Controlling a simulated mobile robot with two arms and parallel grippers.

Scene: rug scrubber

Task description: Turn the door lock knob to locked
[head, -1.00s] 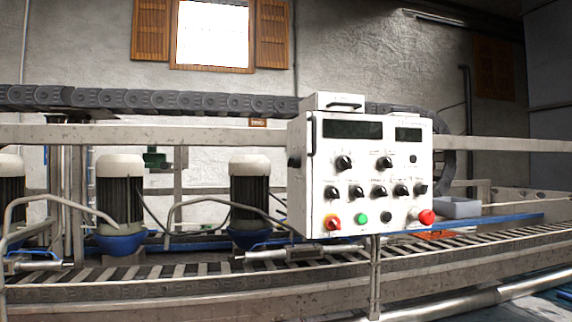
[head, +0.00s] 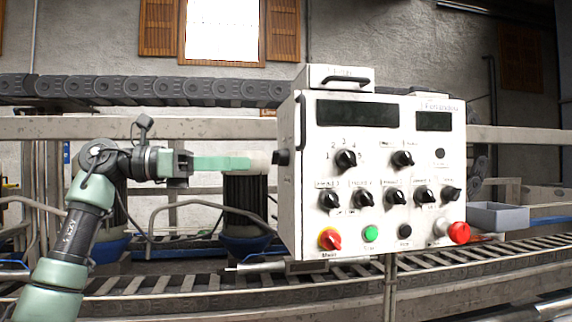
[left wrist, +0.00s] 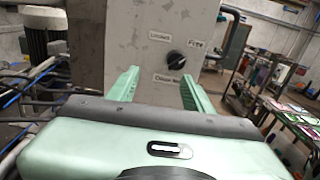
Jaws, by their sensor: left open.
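The white control box (head: 290,215) stands above the conveyor. A black knob (head: 281,157) sticks out of its left side face. In the left wrist view this knob (left wrist: 176,62) sits on the grey side panel, with small labels above and below it, only partly legible. My left gripper (head: 248,162) points right at the knob, at about its height, with a gap left. In the left wrist view the open, empty left gripper (left wrist: 158,75) has its fingers apart below the knob, which appears nearer the right finger. My right gripper is out of view.
The box front has several black knobs, a red-yellow switch (head: 330,239), a green button (head: 370,233) and a red stop button (head: 459,232). A motor (head: 245,205) stands behind my left gripper. A roller conveyor (head: 150,285) runs below. A grey bin (head: 498,216) is at right.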

